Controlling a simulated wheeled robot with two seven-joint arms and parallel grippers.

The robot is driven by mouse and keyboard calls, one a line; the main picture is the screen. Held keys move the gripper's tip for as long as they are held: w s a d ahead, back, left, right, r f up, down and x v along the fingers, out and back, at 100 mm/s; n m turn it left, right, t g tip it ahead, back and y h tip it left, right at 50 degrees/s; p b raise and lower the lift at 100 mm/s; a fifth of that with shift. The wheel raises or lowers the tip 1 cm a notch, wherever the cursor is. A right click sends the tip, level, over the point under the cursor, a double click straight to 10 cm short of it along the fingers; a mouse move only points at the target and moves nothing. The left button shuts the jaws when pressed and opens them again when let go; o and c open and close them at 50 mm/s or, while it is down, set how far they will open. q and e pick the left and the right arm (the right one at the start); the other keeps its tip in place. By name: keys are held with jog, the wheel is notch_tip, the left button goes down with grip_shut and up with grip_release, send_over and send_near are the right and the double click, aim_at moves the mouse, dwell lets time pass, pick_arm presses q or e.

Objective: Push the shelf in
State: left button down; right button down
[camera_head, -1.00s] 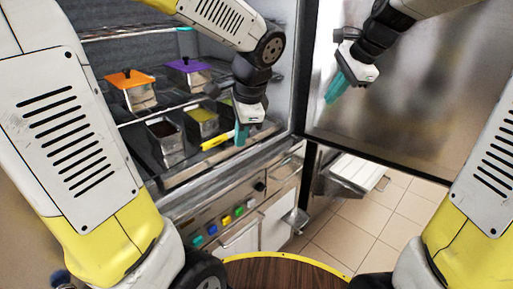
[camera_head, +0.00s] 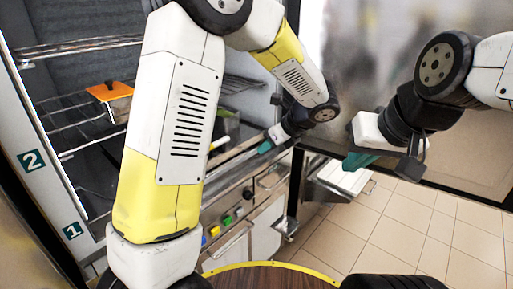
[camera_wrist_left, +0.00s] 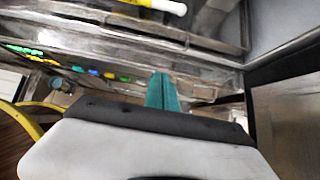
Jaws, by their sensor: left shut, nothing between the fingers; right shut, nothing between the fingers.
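A wire shelf (camera_head: 85,146) is inside the open freezer at the left of the head view. Its right part is hidden behind my left arm, so I cannot tell how far it sticks out. A metal container with an orange lid (camera_head: 113,90) is in the freezer. My left gripper (camera_head: 265,147) is shut and empty near the freezer's front lower edge, right of the shelf. In the left wrist view its teal fingers (camera_wrist_left: 163,92) are together, before the freezer's metal front edge. My right gripper (camera_head: 360,160) is shut and empty, in front of the open door.
The open freezer door (camera_head: 455,170) stands at the right. Below the opening is a front panel with coloured buttons (camera_head: 227,219). A yellow bar (camera_wrist_left: 150,4) shows at the top of the left wrist view. Tiled floor (camera_head: 370,235) is clear at lower right.

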aim_at(229, 154)
pick_arm(q)
jog(key=shift+w+a+r+x, duration=0.15)
jog(key=shift+a+r+x, duration=0.15)
jog(key=shift+x, duration=1.75)
jog(key=shift+w+a+r+x, duration=0.2)
jog(key=shift+a+r+x, duration=0.05)
jog(key=shift+x, duration=1.75)
jog(key=shift+w+a+r+x, duration=0.15)
jog(key=shift+a+r+x, duration=0.15)
jog(key=shift+x, duration=1.75)
jog(key=shift+w+a, duration=0.75)
jog(key=shift+a, duration=0.25)
jog(key=shift+w+a, duration=0.7)
jog(key=shift+a, duration=0.35)
